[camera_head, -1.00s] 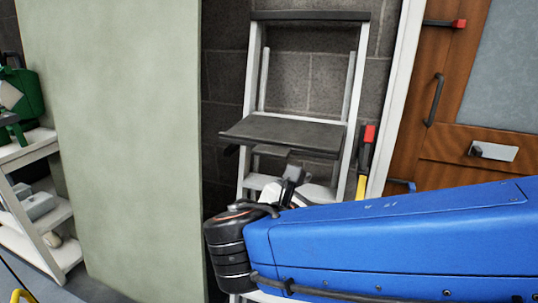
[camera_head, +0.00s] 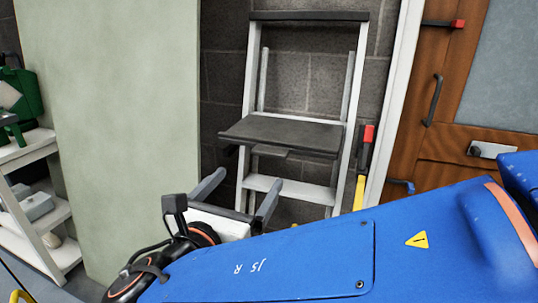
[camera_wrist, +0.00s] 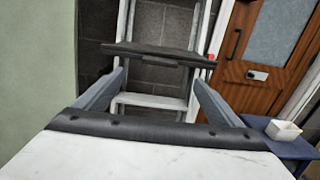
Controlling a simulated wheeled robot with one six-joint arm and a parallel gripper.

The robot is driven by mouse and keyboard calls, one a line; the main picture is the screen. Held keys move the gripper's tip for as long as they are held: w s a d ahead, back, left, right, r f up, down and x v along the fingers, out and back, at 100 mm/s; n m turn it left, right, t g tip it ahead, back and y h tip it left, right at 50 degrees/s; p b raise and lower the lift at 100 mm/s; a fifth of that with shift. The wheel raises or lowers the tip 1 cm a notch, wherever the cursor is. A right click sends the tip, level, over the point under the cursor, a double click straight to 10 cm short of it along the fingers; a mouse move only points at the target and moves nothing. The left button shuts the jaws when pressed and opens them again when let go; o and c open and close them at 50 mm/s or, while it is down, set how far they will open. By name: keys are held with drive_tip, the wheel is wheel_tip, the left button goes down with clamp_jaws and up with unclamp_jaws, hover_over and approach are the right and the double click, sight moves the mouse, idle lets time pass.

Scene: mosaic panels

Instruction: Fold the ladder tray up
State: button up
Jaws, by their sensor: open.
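The ladder tray (camera_head: 283,134) is a dark flat panel lying roughly level between the rails of a light grey stepladder (camera_head: 246,85). In the wrist view the tray (camera_wrist: 160,54) spans the ladder ahead of my gripper, seen nearly edge-on. My gripper (camera_head: 238,182) is below and in front of the tray, to its left side in the head view. Its two grey fingers are spread apart and hold nothing. In the wrist view the gripper (camera_wrist: 158,82) points at the ladder, with the tray beyond and slightly above the fingertips.
A pale green panel (camera_head: 110,130) stands close on the left. A wooden door (camera_head: 455,100) with handles is on the right, with a red-and-yellow tool (camera_head: 362,165) beside its frame. A shelf cart (camera_head: 40,200) is far left. A white box (camera_wrist: 283,131) sits on a blue surface.

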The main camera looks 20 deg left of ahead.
sight(268, 154)
drive_tip(key=w, duration=1.3)
drive_tip(key=shift+w+a, duration=0.1)
drive_tip(key=shift+a, duration=0.15)
drive_tip(key=shift+c, duration=0.6)
